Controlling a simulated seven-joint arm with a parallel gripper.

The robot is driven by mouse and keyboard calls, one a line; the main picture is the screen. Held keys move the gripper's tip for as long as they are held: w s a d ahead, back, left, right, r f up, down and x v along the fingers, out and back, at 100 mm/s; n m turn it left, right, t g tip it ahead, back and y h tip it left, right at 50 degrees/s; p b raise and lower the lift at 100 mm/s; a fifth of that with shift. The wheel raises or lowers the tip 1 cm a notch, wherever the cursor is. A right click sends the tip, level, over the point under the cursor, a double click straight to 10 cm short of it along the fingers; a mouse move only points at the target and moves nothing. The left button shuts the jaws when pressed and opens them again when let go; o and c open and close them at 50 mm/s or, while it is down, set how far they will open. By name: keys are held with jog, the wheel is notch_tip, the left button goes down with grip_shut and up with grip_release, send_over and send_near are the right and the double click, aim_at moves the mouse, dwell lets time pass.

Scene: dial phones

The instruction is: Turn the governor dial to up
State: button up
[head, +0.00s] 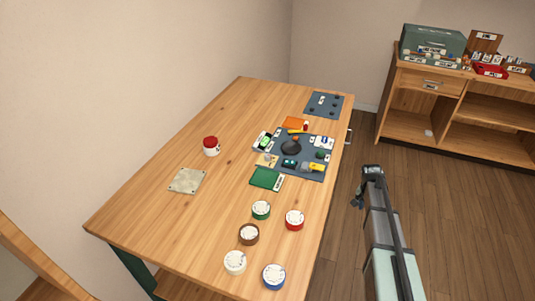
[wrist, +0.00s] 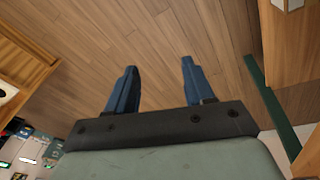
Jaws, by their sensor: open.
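I cannot read which part is the governor dial. Several round dials with pale faces lie on the table's near part: a green dial (head: 261,210), a red dial (head: 294,219), a brown dial (head: 249,234), a white dial (head: 235,262) and a blue dial (head: 273,276). A dark grey board (head: 317,172) farther back carries small parts, including a black round part (head: 291,146). My gripper (wrist: 157,82) is open and empty, with its two blue fingers apart over the wooden floor. In the head view my arm stands right of the table, away from the dials.
A shelf unit (head: 412,104) with boxes stands at the back right.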

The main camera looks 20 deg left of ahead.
jog(key=w+a+r, duration=0.3)
jog(key=a+r, duration=0.2)
jog(key=r, duration=0.2)
jog(key=w+a+r+t, duration=0.1)
jog(key=w+a+r, duration=0.3)
jog(key=r, duration=0.4)
jog(key=w+a+r+t, duration=0.1)
jog(key=w+a+r, duration=0.3)
jog(key=a+r, duration=0.3)
jog(key=shift+w+r+y, duration=0.15)
jog(key=shift+r+y, duration=0.15)
jog(key=shift+r, duration=0.1)
jog(key=s+a+r+n+g+y, duration=0.1)
jog(key=s+a+r, duration=0.15)
jog(key=a, duration=0.45)
jog(key=s+a+r+n, duration=0.1)
jog(key=s+a+r, duration=0.1)
jog(key=s+a, duration=0.35)
jog(key=n+g, duration=0.2)
jog(key=n, duration=0.1)
send_near(267, 155)
jog(key=shift+y, duration=0.3)
jog(key=f, duration=0.9)
jog(key=shift+d, duration=0.35)
jog(key=shift+c, duration=0.4)
grip_shut()
